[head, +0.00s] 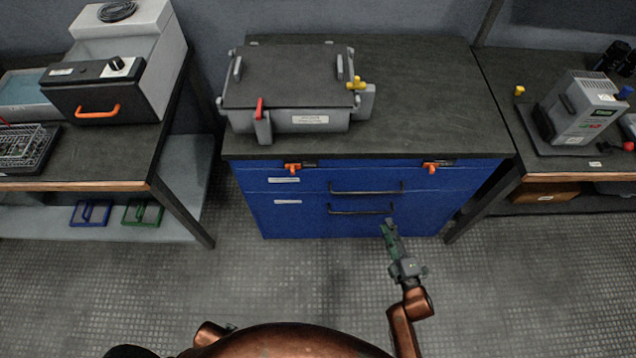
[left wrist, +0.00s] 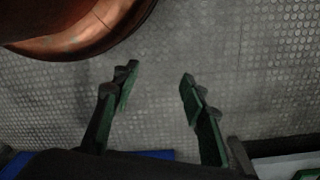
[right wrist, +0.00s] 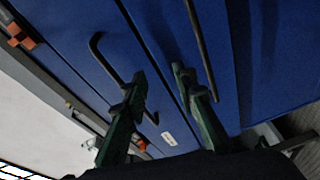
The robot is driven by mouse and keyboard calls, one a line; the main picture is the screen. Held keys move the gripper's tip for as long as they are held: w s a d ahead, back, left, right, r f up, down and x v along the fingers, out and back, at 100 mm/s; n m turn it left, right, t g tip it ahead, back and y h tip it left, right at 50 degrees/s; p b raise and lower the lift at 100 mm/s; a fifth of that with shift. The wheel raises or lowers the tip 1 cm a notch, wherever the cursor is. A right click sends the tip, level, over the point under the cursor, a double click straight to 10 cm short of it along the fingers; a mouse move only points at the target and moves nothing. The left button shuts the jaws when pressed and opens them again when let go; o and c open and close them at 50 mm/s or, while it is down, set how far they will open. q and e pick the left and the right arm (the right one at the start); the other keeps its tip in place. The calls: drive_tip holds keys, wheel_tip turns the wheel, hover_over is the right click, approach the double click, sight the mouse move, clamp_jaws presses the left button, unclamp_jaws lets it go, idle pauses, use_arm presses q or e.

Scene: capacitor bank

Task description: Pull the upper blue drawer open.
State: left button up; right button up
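The blue drawer unit stands below a dark worktop. Its upper blue drawer (head: 300,184) appears closed and has a dark bar handle (head: 366,191). The lower drawer has a similar handle (head: 360,212). My right gripper (head: 388,224) is open in front of the drawers, near the lower handle's right end in the head view. In the right wrist view its fingers (right wrist: 160,78) are apart with nothing between them; one finger covers part of the upper handle (right wrist: 108,62). The lower handle (right wrist: 200,45) lies beyond the other finger. My left gripper (left wrist: 157,80) is open and empty above the floor.
Two orange latches (head: 293,168) (head: 432,166) sit under the worktop edge (head: 470,150). A grey lidded case (head: 320,125) stands on top. Side tables flank the unit, their legs (head: 185,205) close to it. The floor (head: 300,285) in front is clear.

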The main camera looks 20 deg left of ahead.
sight(367, 192)
use_arm(q)
drive_tip(key=shift+t+h, duration=0.4)
drive_tip(key=shift+w+d+r+b, duration=0.35)
drive_tip(key=shift+w+r+b, duration=0.1)
drive_tip(key=shift+r+b, duration=0.3)
drive_tip(key=shift+w+d+r+b, duration=0.4)
drive_tip(key=shift+r+b, duration=0.3)
drive_tip(key=shift+r, duration=0.15)
drive_tip(key=shift+w+d+r+b, duration=0.3)
drive_tip(key=shift+w+r+b, duration=0.15)
drive_tip(key=shift+r+b, duration=0.3)
use_arm(e)
drive_tip(key=shift+w+a+r+n+y, duration=0.7)
drive_tip(key=shift+w+a+r, duration=0.55)
drive_tip(key=shift+a, duration=0.45)
drive_tip(key=shift+w+a+r+n+y, duration=0.5)
drive_tip(key=shift+w+a+r+n, duration=0.45)
drive_tip(key=shift+a+r, duration=0.65)
drive_tip(key=shift+w+a+r+n+y, duration=0.65)
drive_tip(key=shift+w+a+r, duration=0.6)
drive_tip(key=shift+a, duration=0.5)
drive_tip(key=shift+c, duration=0.4)
clamp_jaws()
